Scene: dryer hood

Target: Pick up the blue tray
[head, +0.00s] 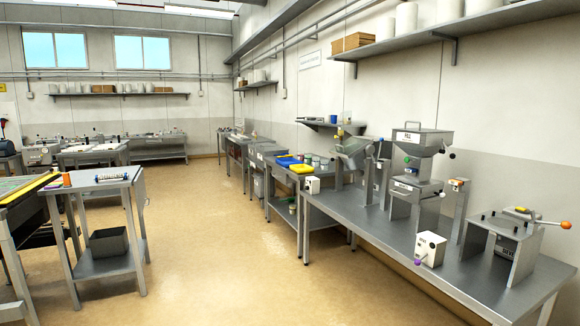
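A small blue item (285,157), which may be the blue tray, shows on the far workbench (262,150) along the right wall. Neither of my grippers shows in this view.
A long steel bench (390,236) with several machines stands at the right. A steel cart (100,182) with a dark bin (109,242) on its lower shelf stands at the left. The tan floor (213,215) between them is clear.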

